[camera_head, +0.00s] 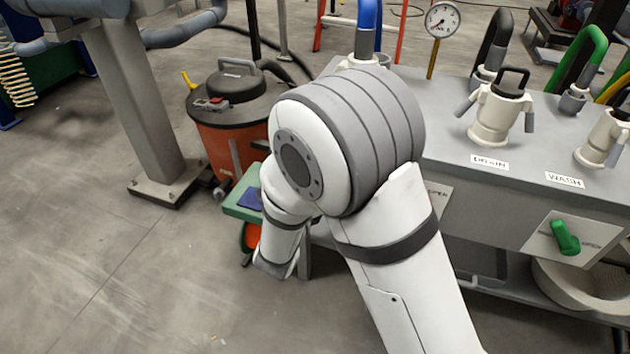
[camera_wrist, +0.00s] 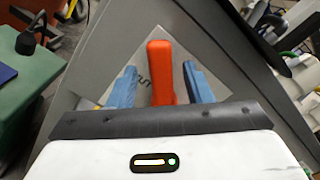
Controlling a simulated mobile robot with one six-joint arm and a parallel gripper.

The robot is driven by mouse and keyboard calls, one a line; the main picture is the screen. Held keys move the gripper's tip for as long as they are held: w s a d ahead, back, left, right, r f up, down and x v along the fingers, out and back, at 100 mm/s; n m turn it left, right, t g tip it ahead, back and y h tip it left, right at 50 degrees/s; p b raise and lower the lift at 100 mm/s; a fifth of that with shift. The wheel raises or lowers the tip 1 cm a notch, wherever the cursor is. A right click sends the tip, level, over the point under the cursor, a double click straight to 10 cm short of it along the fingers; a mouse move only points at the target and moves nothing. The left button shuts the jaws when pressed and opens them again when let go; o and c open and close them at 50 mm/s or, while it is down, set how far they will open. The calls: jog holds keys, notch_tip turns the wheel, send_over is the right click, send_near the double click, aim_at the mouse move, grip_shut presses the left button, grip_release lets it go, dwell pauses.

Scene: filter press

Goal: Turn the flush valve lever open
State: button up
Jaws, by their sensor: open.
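An orange-red lever (camera_wrist: 161,85) stands out from a pale diamond-shaped plate (camera_wrist: 178,62) on a grey panel in the wrist view. I take it for the flush valve lever, but no name label shows there. My gripper (camera_wrist: 159,70) is open, with one blue finger on each side of the lever. A gap shows on both sides, narrower on the right. In the head view my arm hides the lever and gripper; only part of a plate marked OPEN (camera_head: 438,197) shows beside my arm.
A green lever (camera_head: 565,237) sits on the panel below the WASH label (camera_head: 564,180). A DRAIN label (camera_head: 489,162) and couplings with hoses are on the bench top. An orange-and-black vacuum (camera_head: 228,120) and a green surface (camera_wrist: 25,75) lie left. Open floor spreads left.

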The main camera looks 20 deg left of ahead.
jog(key=shift+w, duration=0.55)
jog(key=shift+c, duration=0.2)
jog(key=shift+d, duration=0.1)
grip_shut()
jog(key=shift+s+a, duration=0.1)
jog(key=shift+a, duration=0.15)
